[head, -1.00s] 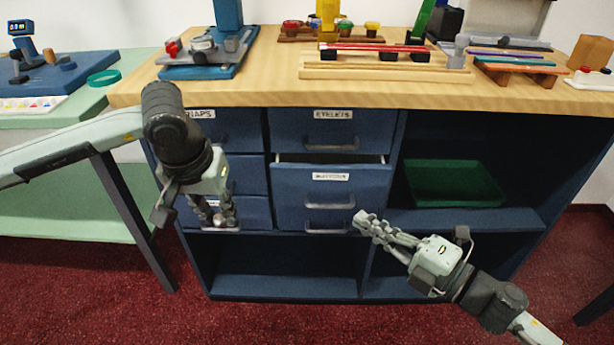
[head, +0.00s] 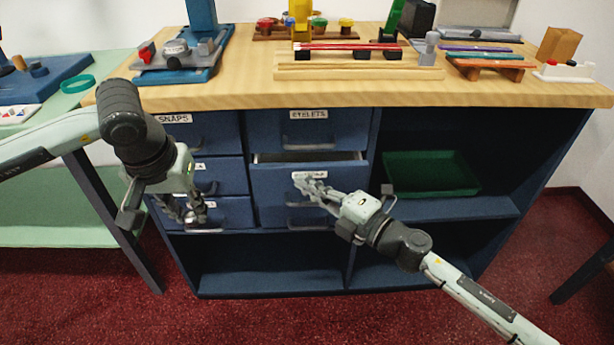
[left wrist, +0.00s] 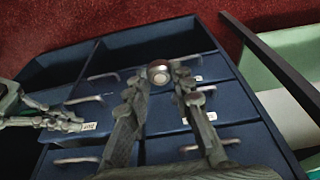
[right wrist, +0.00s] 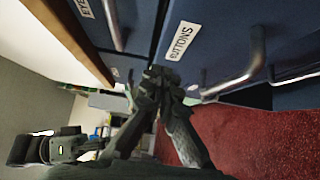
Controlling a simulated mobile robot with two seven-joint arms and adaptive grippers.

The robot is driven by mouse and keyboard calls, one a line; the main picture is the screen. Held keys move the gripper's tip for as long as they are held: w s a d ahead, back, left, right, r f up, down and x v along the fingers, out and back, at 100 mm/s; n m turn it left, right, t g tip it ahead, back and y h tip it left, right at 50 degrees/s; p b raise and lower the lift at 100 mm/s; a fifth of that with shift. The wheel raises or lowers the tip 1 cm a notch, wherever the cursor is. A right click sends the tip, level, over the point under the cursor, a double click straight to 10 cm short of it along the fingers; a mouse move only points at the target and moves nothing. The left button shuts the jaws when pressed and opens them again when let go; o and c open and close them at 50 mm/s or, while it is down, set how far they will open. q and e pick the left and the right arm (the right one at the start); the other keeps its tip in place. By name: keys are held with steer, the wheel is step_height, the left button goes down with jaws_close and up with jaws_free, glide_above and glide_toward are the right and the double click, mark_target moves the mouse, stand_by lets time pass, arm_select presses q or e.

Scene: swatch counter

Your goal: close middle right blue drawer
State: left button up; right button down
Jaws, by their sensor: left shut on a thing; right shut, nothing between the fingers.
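The middle right blue drawer (head: 270,198), labelled BUTTONS, stands partly open in the head view, with a gap along its top edge. Its front and bar handle (right wrist: 247,66) show large in the right wrist view. My right gripper (head: 306,186) is shut and empty, with its fingertips at the drawer front by the label; I cannot tell whether they touch. Its shut fingers also show in the right wrist view (right wrist: 162,78). My left gripper (head: 190,212) is in front of the left drawers, shut on a small round metal piece (left wrist: 158,72).
The EYELETS drawer (head: 285,128) above looks shut. A green tray (head: 430,175) sits on the open shelf at right. The wooden countertop (head: 240,95) overhangs the drawers and carries tools. A green side table (head: 70,220) stands at left. The lower shelves are empty.

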steer(key=shift+w, duration=0.85)
